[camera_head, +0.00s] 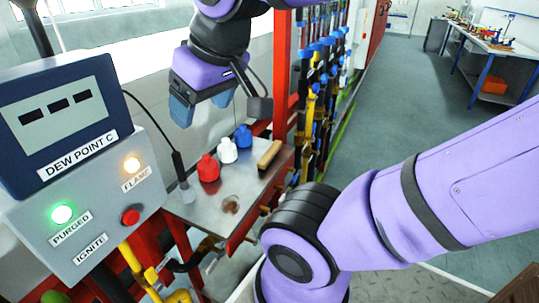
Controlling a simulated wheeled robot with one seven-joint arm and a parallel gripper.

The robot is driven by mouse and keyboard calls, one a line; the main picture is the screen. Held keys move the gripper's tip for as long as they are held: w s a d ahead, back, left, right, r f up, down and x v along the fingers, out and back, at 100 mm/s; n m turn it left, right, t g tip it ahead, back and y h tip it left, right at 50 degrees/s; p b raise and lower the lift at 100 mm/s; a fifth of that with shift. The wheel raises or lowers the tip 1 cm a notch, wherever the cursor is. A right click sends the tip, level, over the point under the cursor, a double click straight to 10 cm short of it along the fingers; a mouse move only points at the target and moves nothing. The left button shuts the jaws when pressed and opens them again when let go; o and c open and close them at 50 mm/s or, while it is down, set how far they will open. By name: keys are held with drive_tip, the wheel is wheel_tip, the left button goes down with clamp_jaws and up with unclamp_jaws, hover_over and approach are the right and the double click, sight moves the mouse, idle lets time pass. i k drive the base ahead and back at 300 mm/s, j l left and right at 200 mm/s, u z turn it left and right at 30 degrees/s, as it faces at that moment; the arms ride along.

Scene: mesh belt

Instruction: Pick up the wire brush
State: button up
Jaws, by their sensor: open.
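The wire brush (269,154) appears to be the narrow tan, wooden-looking piece with a dark side. It lies on the metal shelf (218,215), near its back right edge. Its bristles cannot be made out. My gripper (202,108) is open, with its two blue-grey fingers pointing down. It shows above and left of the brush, over the back of the shelf. Nothing shows between its fingers. It is apart from the brush.
Red (208,168), white (227,150) and blue (244,136) bottles stand left of the brush. A cabled probe (183,185) stands at the shelf's left. A control box (90,205) is at left. Pipes and valves (318,90) line the red frame behind. Open floor (395,110) is at right.

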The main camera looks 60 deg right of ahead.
sight(264, 164)
drive_tip(key=j+z, duration=0.35)
drive_tip(key=z, duration=0.15)
drive_tip(key=j+z, duration=0.35)
drive_tip(key=z, duration=0.15)
drive_tip(key=k, duration=0.05)
